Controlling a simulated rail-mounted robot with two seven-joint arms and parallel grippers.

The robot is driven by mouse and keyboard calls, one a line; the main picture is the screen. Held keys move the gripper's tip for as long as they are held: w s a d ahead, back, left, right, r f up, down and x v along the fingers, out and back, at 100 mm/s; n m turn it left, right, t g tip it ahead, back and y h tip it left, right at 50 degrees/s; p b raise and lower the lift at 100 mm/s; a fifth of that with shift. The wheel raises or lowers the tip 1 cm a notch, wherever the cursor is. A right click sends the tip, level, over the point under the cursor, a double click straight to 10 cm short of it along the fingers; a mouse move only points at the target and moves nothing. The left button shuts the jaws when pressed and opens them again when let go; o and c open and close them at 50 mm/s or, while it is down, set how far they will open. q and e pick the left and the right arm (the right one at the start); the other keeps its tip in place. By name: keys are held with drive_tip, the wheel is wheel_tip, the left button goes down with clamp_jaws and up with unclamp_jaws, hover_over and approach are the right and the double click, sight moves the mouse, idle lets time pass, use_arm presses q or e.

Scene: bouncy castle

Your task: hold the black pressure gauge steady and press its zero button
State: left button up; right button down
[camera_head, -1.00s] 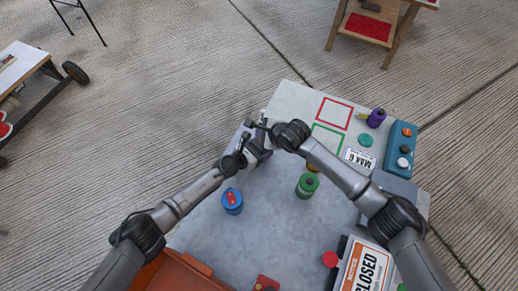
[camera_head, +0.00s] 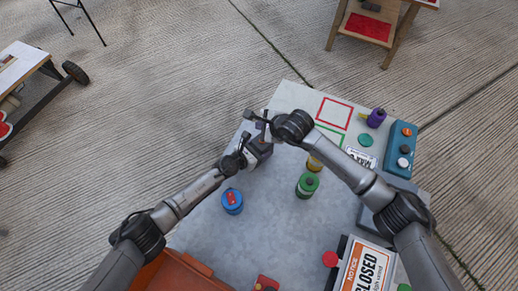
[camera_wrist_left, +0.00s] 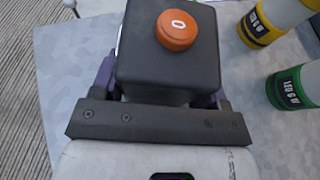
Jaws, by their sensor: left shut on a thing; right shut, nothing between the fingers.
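The black pressure gauge (camera_head: 264,149) is at the far left part of the grey table. My left gripper (camera_head: 248,153) is shut on it. In the left wrist view, the gauge (camera_wrist_left: 168,65) is a dark box between the fingers (camera_wrist_left: 160,95), with an orange round zero button (camera_wrist_left: 177,30) marked 0 on its top. My right gripper (camera_head: 262,121) is shut and empty, just beyond the gauge in the head view. Its fingertips are small there, and I cannot tell how far above the gauge they are. They do not show in the left wrist view.
A green canister (camera_head: 307,185), a yellow canister (camera_head: 314,164) and a blue canister (camera_head: 232,201) stand on the table (camera_head: 265,225). A teal box (camera_head: 401,150) with buttons and a purple bottle (camera_head: 376,117) are at the right. A CLOSED sign (camera_head: 366,268) is at the near right.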

use_arm(q)
drive_tip(key=o, duration=1.2)
drive_tip(key=shift+o, duration=0.2)
drive_tip(key=shift+r, duration=0.15)
